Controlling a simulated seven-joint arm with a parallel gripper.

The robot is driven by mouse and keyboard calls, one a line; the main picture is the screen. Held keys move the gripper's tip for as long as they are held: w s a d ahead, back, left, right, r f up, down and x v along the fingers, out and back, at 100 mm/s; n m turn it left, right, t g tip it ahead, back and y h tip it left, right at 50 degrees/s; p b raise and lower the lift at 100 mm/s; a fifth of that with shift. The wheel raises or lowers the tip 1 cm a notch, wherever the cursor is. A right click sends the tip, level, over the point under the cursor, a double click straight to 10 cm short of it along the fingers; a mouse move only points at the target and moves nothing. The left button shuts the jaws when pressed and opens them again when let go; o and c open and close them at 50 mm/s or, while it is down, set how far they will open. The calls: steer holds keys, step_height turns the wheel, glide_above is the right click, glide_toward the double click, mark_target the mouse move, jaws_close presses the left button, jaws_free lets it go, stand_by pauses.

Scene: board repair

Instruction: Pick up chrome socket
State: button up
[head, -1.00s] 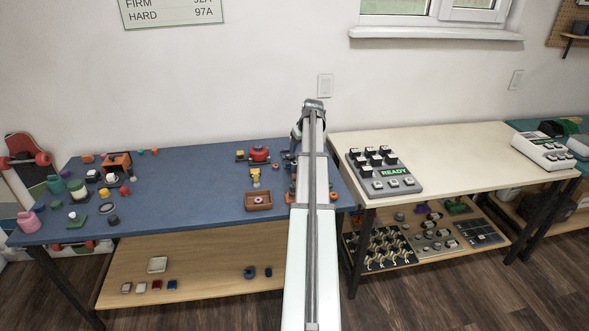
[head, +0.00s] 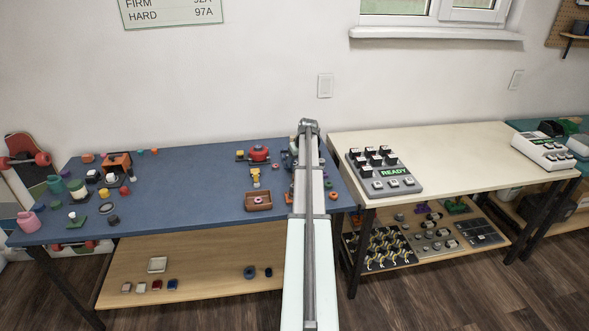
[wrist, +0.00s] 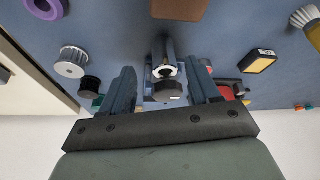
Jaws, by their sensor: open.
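In the wrist view, a shiny metal piece with a bright round rim, which looks like the chrome socket (wrist: 166,71), stands at the blue bench between my fingers. A dark round end (wrist: 168,91) shows just below it in the picture; I cannot tell whether the two are joined. My gripper (wrist: 162,78) is open, with one dark finger on each side of the metal piece and visible gaps to both. Nothing is held. In the head view, my arm hides most of this part of the blue bench, and I cannot make out the socket there.
In the wrist view, a white toothed wheel (wrist: 72,63) and a black cylinder (wrist: 90,85) lie left of my fingers. A yellow-faced block (wrist: 260,62), a red object (wrist: 232,90) and a brush (wrist: 306,18) lie right. A brown block (wrist: 180,8) and purple ring (wrist: 42,8) are at the top.

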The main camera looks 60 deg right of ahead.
mark_target(296, 164)
steer(key=x, duration=0.4)
steer(key=shift+w+a+f, duration=0.1)
steer(key=shift+a+f, duration=0.05)
steer(key=shift+a, duration=0.1)
steer(key=c, duration=1)
